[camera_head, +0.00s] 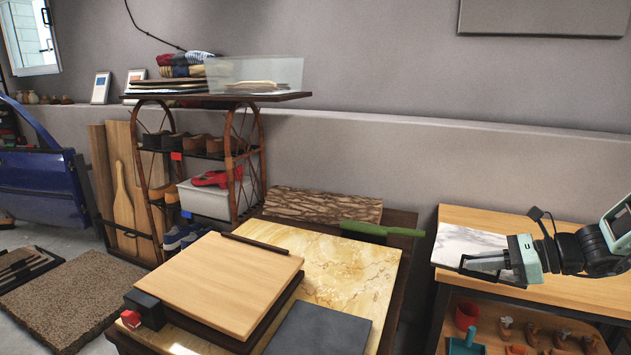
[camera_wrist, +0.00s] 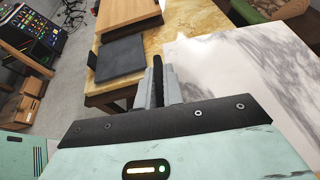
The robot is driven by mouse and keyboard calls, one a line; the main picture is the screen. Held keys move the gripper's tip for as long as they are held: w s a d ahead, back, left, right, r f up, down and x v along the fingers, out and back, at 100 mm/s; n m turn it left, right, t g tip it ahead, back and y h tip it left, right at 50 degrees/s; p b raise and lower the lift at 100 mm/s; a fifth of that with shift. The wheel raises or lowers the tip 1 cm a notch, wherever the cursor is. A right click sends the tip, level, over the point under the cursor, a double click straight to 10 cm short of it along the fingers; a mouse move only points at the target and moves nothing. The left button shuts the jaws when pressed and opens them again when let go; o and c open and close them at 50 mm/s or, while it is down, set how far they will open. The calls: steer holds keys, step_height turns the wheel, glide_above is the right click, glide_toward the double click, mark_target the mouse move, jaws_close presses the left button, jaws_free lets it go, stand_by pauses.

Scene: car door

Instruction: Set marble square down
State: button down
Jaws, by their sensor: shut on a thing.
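The marble square (camera_head: 466,241), a white slab with grey veins, is at the left end of the wooden bench at right in the head view. In the wrist view the marble square (camera_wrist: 235,70) fills the right side, large and close. My gripper (camera_head: 470,264) reaches in from the right with its fingers at the slab's near edge. In the wrist view my gripper (camera_wrist: 163,82) has its fingers close together at the slab's left edge, shut on it. Whether the slab touches the bench top (camera_head: 585,285) or hangs just above it I cannot tell.
A rack (camera_head: 200,150) stands behind. Bare bench top lies beneath my arm.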

steer(key=s+a+f+m+t+b, duration=0.1)
steer(key=s+f+b, duration=0.3)
steer(key=f, duration=0.7)
steer(key=s+a+f+t+b, duration=0.1)
steer(key=s+f+b, duration=0.2)
steer(key=f+b, duration=0.55)
step_height(320, 180, up, 8)
steer(key=p, duration=1.8)
steer(key=shift+w+r+m+h, duration=0.15)
steer(key=shift+w+m+h, duration=0.15)
steer(key=shift+h, duration=0.1)
